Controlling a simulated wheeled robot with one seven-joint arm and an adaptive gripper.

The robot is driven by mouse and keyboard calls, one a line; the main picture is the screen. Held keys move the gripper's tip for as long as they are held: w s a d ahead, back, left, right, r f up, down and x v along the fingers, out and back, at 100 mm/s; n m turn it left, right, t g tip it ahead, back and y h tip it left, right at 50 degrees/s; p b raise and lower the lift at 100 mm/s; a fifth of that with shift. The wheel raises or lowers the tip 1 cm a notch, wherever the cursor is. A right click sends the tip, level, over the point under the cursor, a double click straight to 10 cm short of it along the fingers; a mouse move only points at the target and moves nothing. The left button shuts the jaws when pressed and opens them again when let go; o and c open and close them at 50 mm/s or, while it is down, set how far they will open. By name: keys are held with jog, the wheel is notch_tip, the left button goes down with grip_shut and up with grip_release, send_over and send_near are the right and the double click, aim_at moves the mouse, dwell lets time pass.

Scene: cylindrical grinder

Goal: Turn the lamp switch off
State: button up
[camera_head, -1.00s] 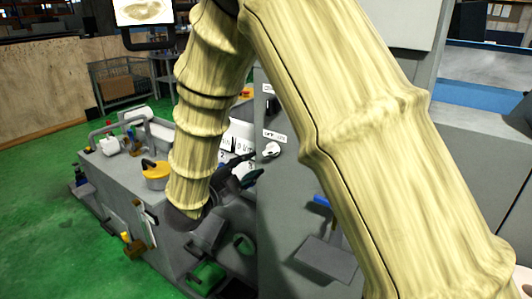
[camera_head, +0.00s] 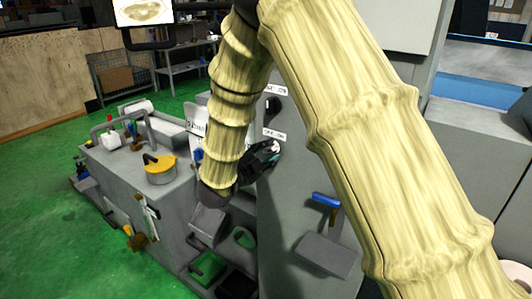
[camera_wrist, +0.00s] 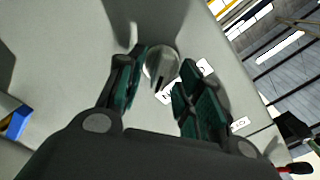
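A round pale knob switch (camera_wrist: 159,62) sits on the grey machine panel, under a white label (camera_head: 274,134) in the head view. In the wrist view its label (camera_wrist: 168,97) is partly covered by a finger. My gripper (camera_head: 262,158) is at this knob and hides it in the head view. The wrist view shows my gripper (camera_wrist: 161,72) open, one finger on each side of the knob. I cannot tell whether the fingers touch it. A second, dark switch (camera_head: 273,105) with its own label (camera_head: 275,90) is higher on the panel. Which switch is the lamp's is not readable.
A blue-handled part (camera_head: 326,200) sticks out from the panel, low and right of my gripper. The machine bed with a yellow round part (camera_head: 159,170) lies to the left. A screen (camera_head: 143,12) hangs at the top left. Green floor is free at the far left.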

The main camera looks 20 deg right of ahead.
grip_shut()
jog(key=shift+n, duration=0.4)
jog(key=n+p, duration=0.1)
jog(key=n, duration=0.4)
jog(key=shift+a+n, duration=0.1)
jog(key=shift+n, duration=0.3)
jog(key=n+p, duration=0.1)
jog(key=n, duration=0.2)
jog(key=shift+n+p, duration=0.4)
jog(key=shift+n, duration=0.8)
jog(key=shift+f, duration=0.1)
jog(key=shift+o, duration=0.2)
grip_release()
jog(key=shift+w, duration=0.1)
